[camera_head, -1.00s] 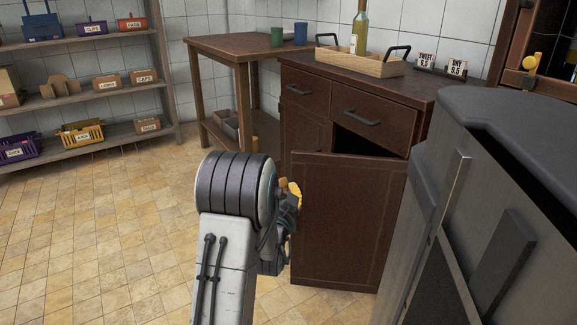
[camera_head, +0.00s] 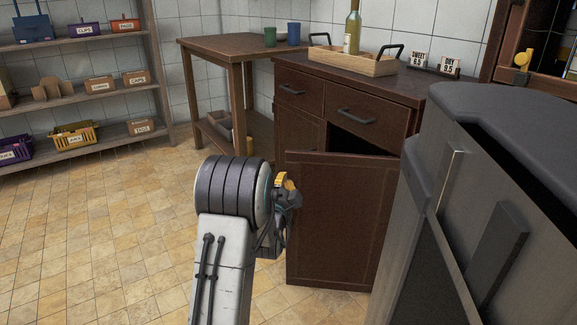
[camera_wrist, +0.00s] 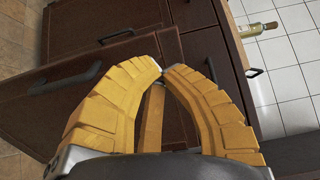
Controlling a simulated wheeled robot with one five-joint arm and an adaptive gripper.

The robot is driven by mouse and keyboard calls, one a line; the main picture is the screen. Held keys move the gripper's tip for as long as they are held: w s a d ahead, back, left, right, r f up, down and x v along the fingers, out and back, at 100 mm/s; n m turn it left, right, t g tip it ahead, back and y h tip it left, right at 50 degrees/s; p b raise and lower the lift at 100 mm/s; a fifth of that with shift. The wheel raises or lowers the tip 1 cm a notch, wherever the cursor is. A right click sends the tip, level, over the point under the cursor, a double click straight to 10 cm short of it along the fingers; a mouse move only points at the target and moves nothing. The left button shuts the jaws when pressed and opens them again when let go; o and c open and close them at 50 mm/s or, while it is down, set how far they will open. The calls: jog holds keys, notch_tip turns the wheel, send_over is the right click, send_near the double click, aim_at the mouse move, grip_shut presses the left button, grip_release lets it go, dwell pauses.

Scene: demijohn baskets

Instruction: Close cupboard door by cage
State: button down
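The dark brown cupboard (camera_head: 350,185) stands at centre right in the head view, its lower right door (camera_head: 330,225) standing ajar with a dark gap above it. My gripper (camera_head: 288,183) is seen from behind in front of the left part of that door, mostly hidden by my own wrist. In the wrist view, turned sideways, my gripper's yellow fingers (camera_wrist: 163,68) curve together with tips nearly touching and nothing visible between them. Brown cupboard fronts (camera_wrist: 190,45) with dark handles lie beyond them. I cannot tell whether the fingers touch the door.
A large grey metal-sided unit (camera_head: 480,190) stands close on the right. A wooden tray (camera_head: 352,62) with a bottle (camera_head: 352,30) is on the cupboard top. A brown side table (camera_head: 225,45) and a shelf (camera_head: 80,95) stand to the left. The tiled floor (camera_head: 110,230) at left is clear.

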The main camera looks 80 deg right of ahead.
aim_at(289, 161)
jog(key=shift+s+d+b, duration=0.1)
jog(key=shift+d+b, duration=1)
jog(key=shift+d, duration=3.8)
jog(key=shift+d, duration=0.1)
